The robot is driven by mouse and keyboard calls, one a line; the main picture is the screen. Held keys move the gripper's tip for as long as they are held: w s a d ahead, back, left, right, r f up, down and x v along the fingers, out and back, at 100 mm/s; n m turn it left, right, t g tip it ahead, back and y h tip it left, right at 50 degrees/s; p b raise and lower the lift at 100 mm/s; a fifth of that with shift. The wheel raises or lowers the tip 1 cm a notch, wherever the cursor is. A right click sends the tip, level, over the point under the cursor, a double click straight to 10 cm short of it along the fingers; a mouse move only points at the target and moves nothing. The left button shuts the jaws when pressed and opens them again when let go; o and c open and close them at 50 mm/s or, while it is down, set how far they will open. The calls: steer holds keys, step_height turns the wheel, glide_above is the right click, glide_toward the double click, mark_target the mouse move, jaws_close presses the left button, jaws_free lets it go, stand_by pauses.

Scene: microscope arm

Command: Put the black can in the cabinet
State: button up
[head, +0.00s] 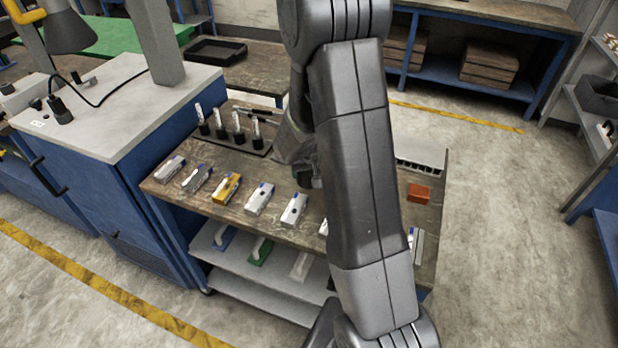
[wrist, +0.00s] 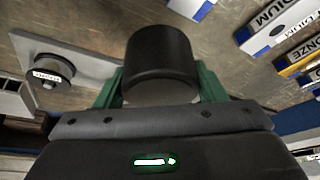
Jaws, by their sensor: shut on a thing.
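The black can (wrist: 160,62) is in the middle of the wrist view, between the green fingers of my gripper (wrist: 160,84). The gripper is shut on it. I cannot tell whether the can touches the tabletop behind it. In the head view my own arm hides the can and most of the gripper, over the brown workbench (head: 170,190). A blue cabinet with a grey top (head: 105,125) stands to the left of the bench. A black handle (head: 48,178) shows on its left front, and no open compartment is visible.
Several labelled boxes (head: 260,199) line the bench's front edge; some show in the wrist view (wrist: 290,25). Small upright items stand on a black base (head: 235,142) at the back. A grey plate (wrist: 90,60) bears a dark round piece. An orange block (head: 419,193) lies right. Floor is clear.

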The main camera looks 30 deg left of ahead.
mark_target(309, 180)
steer(key=shift+f+b, duration=0.5)
steer(key=shift+f, duration=1.4)
steer(key=shift+f, duration=0.15)
steer(key=o, duration=1.2)
steer(key=shift+c, duration=0.2)
steer(key=shift+r, duration=0.2)
